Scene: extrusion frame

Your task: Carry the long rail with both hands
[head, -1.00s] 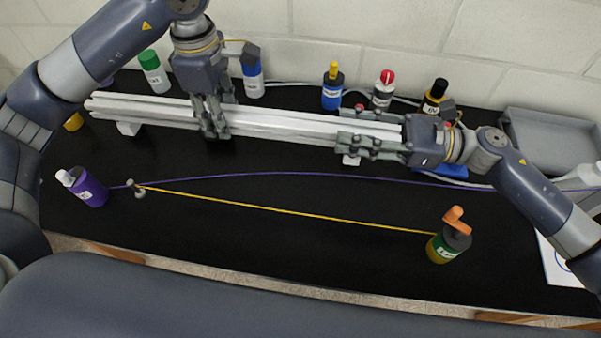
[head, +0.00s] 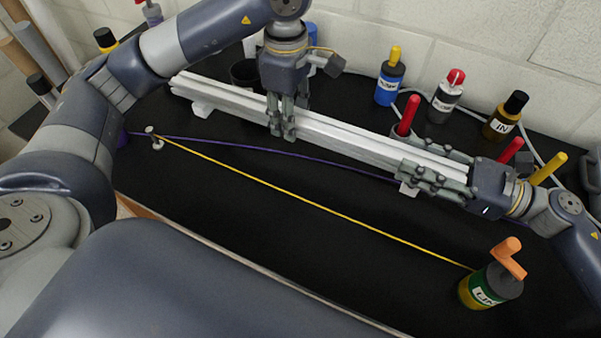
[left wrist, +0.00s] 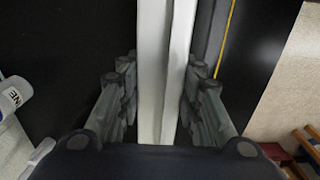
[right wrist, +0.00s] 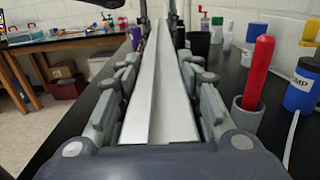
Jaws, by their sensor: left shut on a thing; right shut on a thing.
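The long rail (head: 345,136) is a pale, grooved bar lying slantwise along the back of the black bench in the head view. My left gripper (head: 283,132) comes down from above and is shut on it left of its middle. My right gripper (head: 435,180) is shut on its right end from the side. The rail also shows between the fingers in the left wrist view (left wrist: 165,70) and runs away lengthwise in the right wrist view (right wrist: 160,95). White blocks (head: 203,108) show at its underside; I cannot tell whether it touches them.
Behind the rail stand a blue bottle (head: 390,85), a red-capped bottle (head: 446,97), a black-capped bottle (head: 505,117) and a red handle (head: 407,115) close to it. In front, a yellow cord (head: 310,203) runs to a green bottle (head: 490,287). The front bench is otherwise mostly clear.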

